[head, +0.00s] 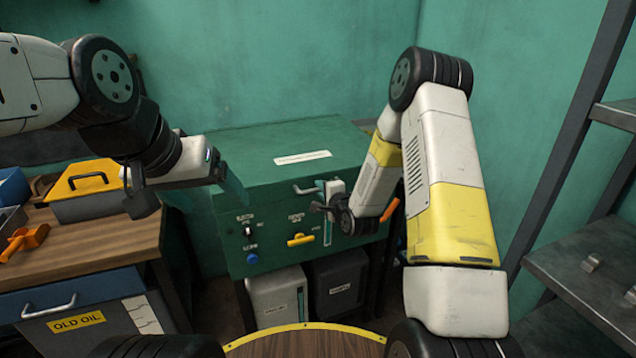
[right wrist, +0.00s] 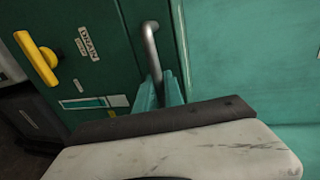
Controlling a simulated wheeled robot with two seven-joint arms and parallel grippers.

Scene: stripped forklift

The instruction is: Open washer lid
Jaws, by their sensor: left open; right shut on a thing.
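The washer is a green metal box whose lid (head: 290,155) carries a white label and lies flat and closed in the head view. A metal lid handle (head: 304,190) sticks out at its front edge; it also shows in the right wrist view (right wrist: 151,50). My right gripper (head: 322,186) is at this handle, its teal fingers (right wrist: 160,92) shut on the handle's lower end. The wrist hides part of the washer front. My left gripper (head: 188,190) is open and empty, held to the left of the washer above the gap beside the workbench.
A wooden workbench (head: 75,245) stands at the left with a yellow-lidded box (head: 90,190) and an orange tool (head: 22,240). Containers (head: 280,297) stand under the washer. A yellow drain handle (head: 300,240) is on its front. Metal shelving (head: 590,260) is at the right.

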